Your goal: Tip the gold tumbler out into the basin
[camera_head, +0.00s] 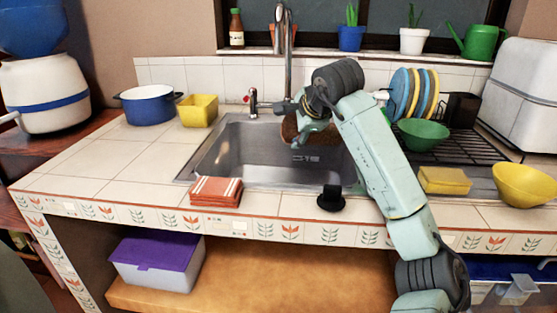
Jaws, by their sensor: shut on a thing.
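My gripper (302,121) is over the back part of the steel basin (262,172), shut on the gold tumbler (290,129). Only brownish-gold parts of the tumbler show around my fingers; my gripper and wrist hide the rest. It looks tilted, but I cannot tell which way its mouth faces or whether anything is in it. No liquid or contents show falling. My arm crosses the basin's right side and hides part of its rim. The visible basin floor looks empty.
The tap (290,45) rises behind my gripper. A green bowl (423,133) and dish rack (465,146) stand right of my arm. A black stopper (331,198) and folded orange cloth (216,191) lie at the front. The left counter has free room.

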